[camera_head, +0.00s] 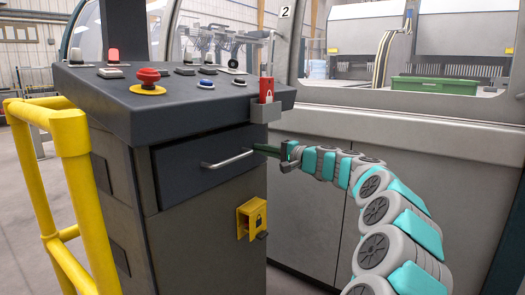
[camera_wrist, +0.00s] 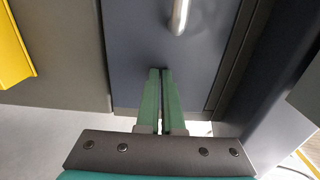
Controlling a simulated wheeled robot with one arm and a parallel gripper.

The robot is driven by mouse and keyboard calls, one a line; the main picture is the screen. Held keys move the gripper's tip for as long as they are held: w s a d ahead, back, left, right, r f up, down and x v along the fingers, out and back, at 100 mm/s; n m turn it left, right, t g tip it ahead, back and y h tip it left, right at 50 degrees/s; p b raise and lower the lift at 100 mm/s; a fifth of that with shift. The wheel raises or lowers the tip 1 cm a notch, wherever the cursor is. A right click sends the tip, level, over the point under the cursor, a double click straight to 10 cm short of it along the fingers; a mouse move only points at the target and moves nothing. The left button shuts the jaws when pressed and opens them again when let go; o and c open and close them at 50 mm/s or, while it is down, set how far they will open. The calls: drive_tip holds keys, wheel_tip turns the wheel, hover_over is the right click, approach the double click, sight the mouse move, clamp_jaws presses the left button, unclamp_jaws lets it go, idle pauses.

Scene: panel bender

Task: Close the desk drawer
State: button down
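The desk drawer (camera_head: 185,175) has a dark blue-grey front with a silver bar handle (camera_head: 228,161), set under the sloped console top. Its front looks to stand a little proud of the cabinet, but how far is hard to tell. My gripper (camera_head: 262,149) is at the right end of the drawer front, just right of the handle. In the wrist view the two green fingers (camera_wrist: 160,72) lie side by side, shut with nothing between them. They point at the drawer front (camera_wrist: 125,45), below the handle (camera_wrist: 180,15) in that picture. Whether the tips touch it is unclear.
The console top (camera_head: 180,90) carries a red emergency button (camera_head: 149,75) and other buttons. A yellow lock box (camera_head: 250,216) sticks out below the drawer. A yellow rail (camera_head: 75,150) stands at left; the machine's grey panels (camera_head: 310,215) are at right.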

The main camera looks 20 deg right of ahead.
drive_tip(key=b+v, duration=0.1)
drive_tip(key=v, duration=1.3)
drive_tip(key=s+a+n+g+y, duration=0.1)
drive_tip(key=s+a+n+g, duration=0.15)
drive_tip(key=a, duration=0.55)
drive_tip(key=s+a+n+g, duration=0.2)
drive_tip(key=s+a+g, duration=0.15)
drive_tip(key=a, duration=0.45)
drive_tip(key=s+a+f+n+g+h, duration=0.1)
drive_tip(key=s+a+f+n+g, duration=0.1)
drive_tip(key=s+a+f, duration=0.3)
drive_tip(key=s+a+f+n+g, duration=0.2)
drive_tip(key=s+a, duration=0.4)
drive_tip(key=s, duration=0.1)
drive_tip(key=s+a+f+n+g+h+p, duration=0.1)
drive_tip(key=s+f+g+h, duration=0.1)
drive_tip(key=s+f, duration=0.4)
drive_tip(key=s+a+f+n+g+h, duration=0.1)
drive_tip(key=s+f+h, duration=0.25)
drive_tip(key=s, duration=0.45)
drive_tip(key=s+d+f+g+h, duration=0.1)
drive_tip(key=s+d+f+h, duration=0.1)
drive_tip(key=s+d+f, duration=0.3)
drive_tip(key=s+d+f+g+h, duration=0.2)
drive_tip(key=s+d, duration=0.4)
drive_tip(key=s, duration=0.5)
wheel_tip(320, 180, down, 3)
drive_tip(key=shift+s+d+r+h, duration=0.15)
drive_tip(key=shift+s+h, duration=0.2)
drive_tip(key=shift+h, duration=0.4)
